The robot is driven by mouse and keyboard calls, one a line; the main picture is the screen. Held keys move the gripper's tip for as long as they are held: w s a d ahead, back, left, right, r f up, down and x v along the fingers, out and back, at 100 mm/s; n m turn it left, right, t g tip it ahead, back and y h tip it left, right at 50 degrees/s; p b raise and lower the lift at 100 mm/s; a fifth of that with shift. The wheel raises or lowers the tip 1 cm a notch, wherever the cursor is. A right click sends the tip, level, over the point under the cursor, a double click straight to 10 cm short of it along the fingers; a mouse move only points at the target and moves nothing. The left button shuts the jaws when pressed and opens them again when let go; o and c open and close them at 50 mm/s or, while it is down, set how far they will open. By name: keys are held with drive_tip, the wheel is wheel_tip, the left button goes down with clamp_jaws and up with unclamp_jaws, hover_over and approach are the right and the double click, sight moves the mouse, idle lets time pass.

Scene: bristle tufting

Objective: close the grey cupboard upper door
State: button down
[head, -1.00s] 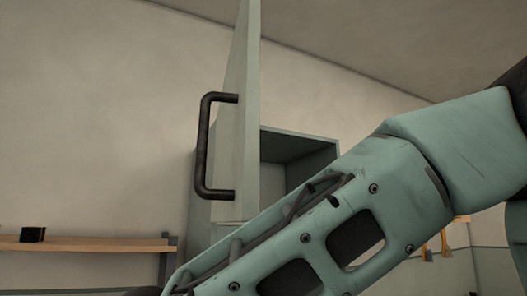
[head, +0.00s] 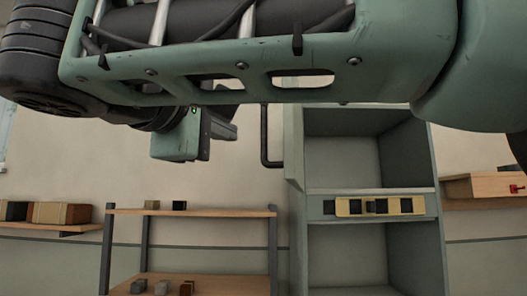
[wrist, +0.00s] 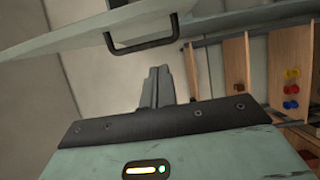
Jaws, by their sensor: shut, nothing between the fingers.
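The grey cupboard (head: 440,215) stands right of centre in the head view. Its upper door (head: 294,150) is open and seen almost edge-on at the cupboard's left side, leaving the upper compartment (head: 340,160) exposed. The door's dark bar handle (head: 265,135) sticks out to the left; its top is hidden behind my arm. My gripper (head: 225,130) is shut and empty, left of the handle. In the wrist view the door (wrist: 60,30) and handle (wrist: 145,46) lie beyond the closed fingers (wrist: 158,75), apart from them in the picture.
A wooden shelf rack (head: 195,212) with small blocks stands left of the cupboard. A wooden shelf (head: 480,187) is at the right. Open wall space lies left of the door.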

sight(265, 138)
drive_tip(key=w+d+p, duration=0.2)
drive_tip(key=w+d, duration=0.1)
drive_tip(key=w+d+p, duration=0.1)
drive_tip(key=w+d, duration=0.2)
drive_tip(key=shift+d+r+p, duration=0.15)
drive_tip(key=shift+r+p, duration=0.05)
drive_tip(key=shift+p, duration=0.2)
drive_tip(key=shift+s+d+f, duration=0.1)
drive_tip(key=shift+d+f, duration=0.1)
drive_tip(key=shift+d, duration=0.3)
